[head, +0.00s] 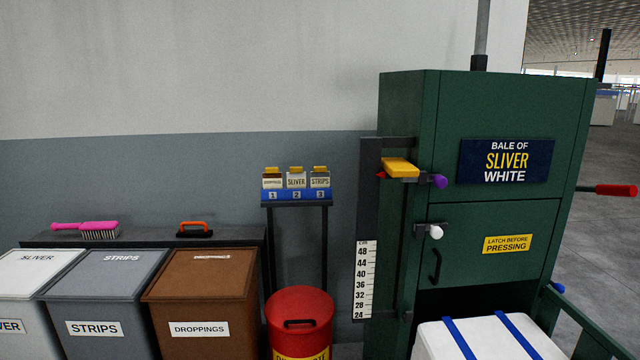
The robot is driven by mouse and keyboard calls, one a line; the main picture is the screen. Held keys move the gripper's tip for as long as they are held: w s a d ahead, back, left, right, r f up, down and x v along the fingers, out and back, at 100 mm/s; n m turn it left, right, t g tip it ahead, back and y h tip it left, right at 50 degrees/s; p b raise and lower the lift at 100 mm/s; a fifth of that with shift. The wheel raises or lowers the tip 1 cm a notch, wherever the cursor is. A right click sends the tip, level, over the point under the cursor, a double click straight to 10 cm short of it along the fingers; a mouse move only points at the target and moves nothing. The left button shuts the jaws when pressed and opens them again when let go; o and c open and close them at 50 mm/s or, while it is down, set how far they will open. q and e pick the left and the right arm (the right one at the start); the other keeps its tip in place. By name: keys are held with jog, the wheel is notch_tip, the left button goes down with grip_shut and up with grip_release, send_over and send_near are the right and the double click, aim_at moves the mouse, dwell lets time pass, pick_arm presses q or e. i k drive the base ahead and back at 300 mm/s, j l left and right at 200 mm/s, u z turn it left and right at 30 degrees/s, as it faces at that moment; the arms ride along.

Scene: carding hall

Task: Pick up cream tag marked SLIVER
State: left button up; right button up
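The cream tag marked SLIVER (296,182) stands in the middle slot, numbered 2, of a small blue rack (284,196). A yellow-orange piece shows at its top edge. A tag marked DROPPINGS (272,183) stands to its left in slot 1, and a tag marked STRIPS (320,183) to its right in slot 3. The rack sits on a dark stand against the wall. Neither of my grippers shows in the head view.
A red lidded bin (301,308) stands below the rack. Grey-white, grey and brown (203,276) bins stand to the left, with a pink brush (88,229) and an orange-handled tool (195,229) on the ledge behind. A green press (482,110) stands close on the right.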

aim_at(296, 179)
jog(key=i+j+u, duration=0.15)
jog(key=i+j, duration=0.25)
jog(key=i, duration=0.15)
jog(key=i+j+u, duration=0.2)
jog(key=i+j, duration=0.15)
jog(key=i, duration=0.2)
